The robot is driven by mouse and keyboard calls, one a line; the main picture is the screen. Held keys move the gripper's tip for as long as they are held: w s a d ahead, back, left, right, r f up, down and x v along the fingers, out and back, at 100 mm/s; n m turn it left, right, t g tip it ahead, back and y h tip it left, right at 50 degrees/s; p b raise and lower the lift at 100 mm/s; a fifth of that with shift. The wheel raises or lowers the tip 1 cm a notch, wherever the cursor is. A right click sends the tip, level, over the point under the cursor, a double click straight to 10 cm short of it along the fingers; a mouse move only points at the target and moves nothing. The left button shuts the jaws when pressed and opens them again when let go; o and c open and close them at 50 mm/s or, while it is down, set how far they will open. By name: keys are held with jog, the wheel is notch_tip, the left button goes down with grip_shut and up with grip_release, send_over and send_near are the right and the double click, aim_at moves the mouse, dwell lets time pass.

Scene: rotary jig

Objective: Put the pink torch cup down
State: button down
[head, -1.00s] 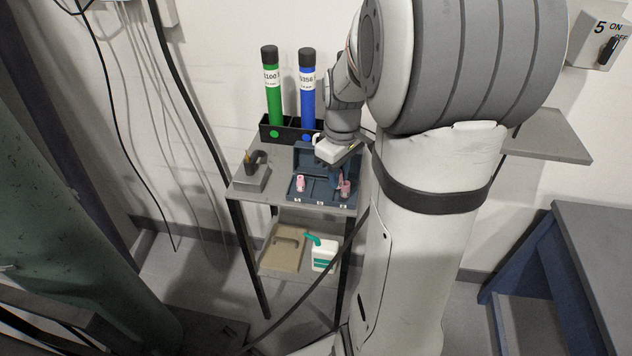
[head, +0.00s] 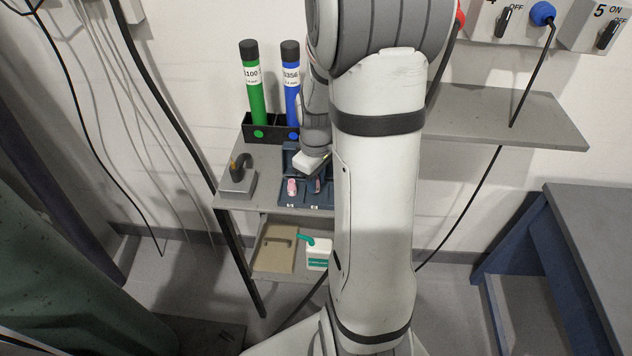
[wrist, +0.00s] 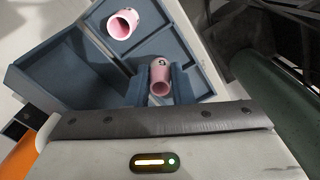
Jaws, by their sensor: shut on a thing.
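My gripper (wrist: 160,90) is shut on a pink torch cup (wrist: 159,70), which sits between its two blue-grey fingers with the open end toward the wrist camera. It is over a blue divided case (wrist: 80,72); I cannot tell whether the cup touches the case floor. A second pink cup (wrist: 124,22) is in a compartment beside it, apart from my fingers. In the head view the case (head: 290,201) is on the grey cart, the free cup (head: 291,187) is at left and the held cup (head: 317,186) is partly hidden. My arm covers the case's right side.
A green tube (head: 252,85) and a blue tube (head: 291,85) stand in a black holder behind the case. A grey block with a dark hook (head: 238,180) sits at left on the cart (head: 262,158). A white jug (head: 317,254) is on the lower shelf.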

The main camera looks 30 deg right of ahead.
jog(key=shift+f, duration=0.85)
jog(key=shift+f, duration=0.25)
jog(key=c, duration=1.3)
grip_release()
jog(key=shift+r, duration=0.1)
notch_tip(320, 180, up, 12)
jog(key=shift+f, duration=0.15)
jog(key=shift+r, duration=0.3)
jog(key=s+a+r+m+t, duration=0.1)
jog(key=s+a, duration=0.3)
jog(key=s+a+r+m+t, duration=0.1)
jog(key=s+a+r+m, duration=0.1)
jog(key=s+a, duration=0.2)
jog(key=s+a+r+m+t, duration=0.1)
jog(key=s+a+r+m, duration=0.1)
jog(key=s+a, duration=0.2)
jog(key=shift+s, duration=0.25)
